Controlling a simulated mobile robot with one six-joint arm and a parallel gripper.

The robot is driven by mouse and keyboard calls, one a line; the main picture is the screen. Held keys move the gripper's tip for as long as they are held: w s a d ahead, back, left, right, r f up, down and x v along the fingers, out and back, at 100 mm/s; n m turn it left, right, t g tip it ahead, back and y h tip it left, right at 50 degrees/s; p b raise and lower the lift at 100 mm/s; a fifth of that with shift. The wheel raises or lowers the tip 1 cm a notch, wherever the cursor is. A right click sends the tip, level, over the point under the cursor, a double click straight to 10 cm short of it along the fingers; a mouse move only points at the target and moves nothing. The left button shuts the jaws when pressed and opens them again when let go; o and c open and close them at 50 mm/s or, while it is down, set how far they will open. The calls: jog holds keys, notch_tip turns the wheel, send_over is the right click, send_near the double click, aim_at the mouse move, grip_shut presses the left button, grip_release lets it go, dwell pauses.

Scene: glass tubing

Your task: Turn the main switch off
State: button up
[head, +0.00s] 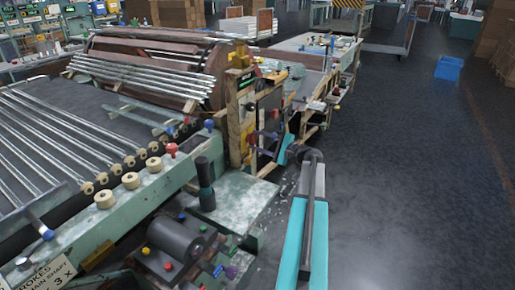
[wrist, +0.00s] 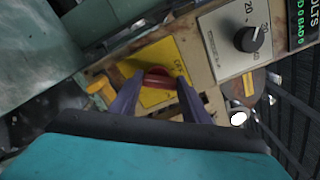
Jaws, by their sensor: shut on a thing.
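The main switch is a red rotary handle (wrist: 157,76) on a yellow plate (wrist: 165,55) in the wrist view. Part of the plate's lettering shows; the rest is hidden or too small to read. My gripper (wrist: 152,88) has its two dark purple fingers on either side of the red handle and is shut on it. In the head view my gripper (head: 263,138) reaches the front of the upright control panel (head: 240,118) at the end of the machine. There the handle is mostly hidden by the fingers.
A black dial (wrist: 248,38) on a pale scale plate and a green-lit display (wrist: 302,20) sit near the switch. A green bench with a dark motor (head: 178,240) stands left of my arm. Open floor (head: 410,180) lies to the right, with a blue crate (head: 449,67) farther back.

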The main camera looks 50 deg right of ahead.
jog(key=n+b, duration=0.4)
jog(key=b, duration=0.1)
jog(key=n+b, duration=0.2)
jog(key=b, duration=0.1)
jog(key=shift+s+a+f+n, duration=0.1)
jog(key=shift+a+f+n, duration=0.05)
jog(key=shift+f+n, duration=0.15)
jog(key=shift+r+n+b, duration=0.15)
jog(key=shift+n+b, duration=0.15)
jog(key=o, duration=1)
jog(key=shift+o, duration=0.2)
jog(key=shift+r, duration=0.1)
jog(key=v, duration=1.4)
jog(key=shift+p, duration=0.35)
